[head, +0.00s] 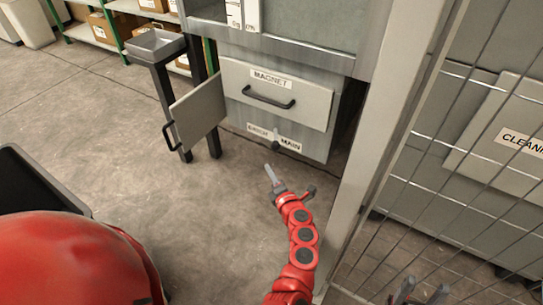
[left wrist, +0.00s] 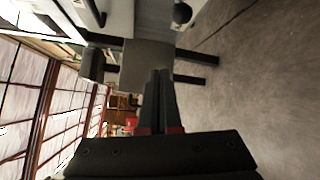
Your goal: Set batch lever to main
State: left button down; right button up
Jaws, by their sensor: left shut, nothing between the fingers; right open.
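I cannot tell the lever's exact setting. A dark round knob (left wrist: 182,13) also shows at the top of the left wrist view. My left gripper (head: 269,170) is shut and empty, just below and left of the lever, apart from it. Its closed fingers show in the left wrist view (left wrist: 159,75). My right gripper (head: 416,290) is open at the bottom right.
A MAGNET drawer (head: 270,100) with a black handle sits above the lever. An open grey door (head: 198,112) sticks out at left. A post (head: 375,140) and wire mesh (head: 470,140) stand at right.

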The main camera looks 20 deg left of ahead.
pick_arm(q)
jog(key=shift+s+d+r, duration=0.1)
jog(key=shift+s+d, duration=0.15)
jog(key=shift+s, duration=0.5)
jog(key=shift+s+d, duration=0.25)
jog(key=shift+s, duration=0.5)
